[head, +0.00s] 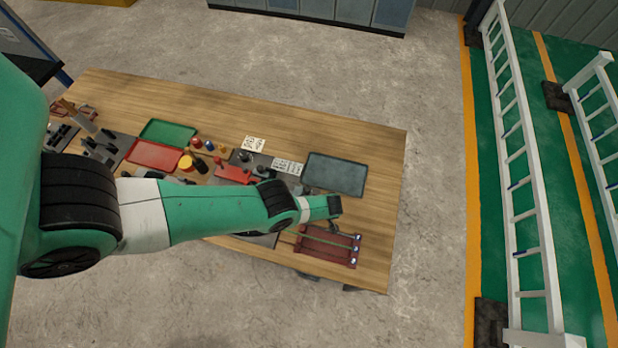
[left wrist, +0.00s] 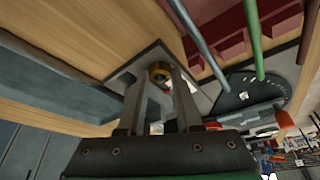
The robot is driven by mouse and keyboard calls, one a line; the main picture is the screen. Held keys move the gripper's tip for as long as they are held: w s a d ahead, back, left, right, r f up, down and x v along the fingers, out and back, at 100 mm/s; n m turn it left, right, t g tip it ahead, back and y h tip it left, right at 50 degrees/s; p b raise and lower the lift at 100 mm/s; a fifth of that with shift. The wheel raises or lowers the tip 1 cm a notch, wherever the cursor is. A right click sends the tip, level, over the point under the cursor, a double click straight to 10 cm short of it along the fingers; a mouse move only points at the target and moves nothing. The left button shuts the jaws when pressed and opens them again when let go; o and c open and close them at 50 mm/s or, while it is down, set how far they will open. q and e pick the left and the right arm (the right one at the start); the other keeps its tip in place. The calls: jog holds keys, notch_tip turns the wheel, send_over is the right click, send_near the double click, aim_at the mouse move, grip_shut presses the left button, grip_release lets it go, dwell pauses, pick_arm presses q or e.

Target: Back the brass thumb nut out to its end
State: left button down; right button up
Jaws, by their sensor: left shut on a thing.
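The brass thumb nut (left wrist: 159,73) shows in the left wrist view as a small round yellow-gold piece in front of a grey metal plate (left wrist: 128,71). My left gripper (left wrist: 160,82) has its two fingers on either side of the nut and is shut on it. The fingers partly cover the nut, and its thread and its position along it cannot be made out. In the head view my left arm reaches over the bench and hides the nut. My right gripper is in neither view.
A dark red rack (head: 318,245) with rods lies at the bench's front right. A grey tray (head: 336,174) is behind my wrist. Green (head: 168,133) and red (head: 153,155) trays and small tools crowd the left. The wooden bench (head: 385,170) is clear at its right end.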

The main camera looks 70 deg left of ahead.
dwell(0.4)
pick_arm(q)
jog(key=c, duration=0.9)
grip_release()
jog(key=shift+o, duration=0.2)
jog(key=p+v, duration=0.9)
jog(key=v, duration=0.2)
jog(key=shift+r, duration=0.3)
jog(key=shift+d, duration=0.15)
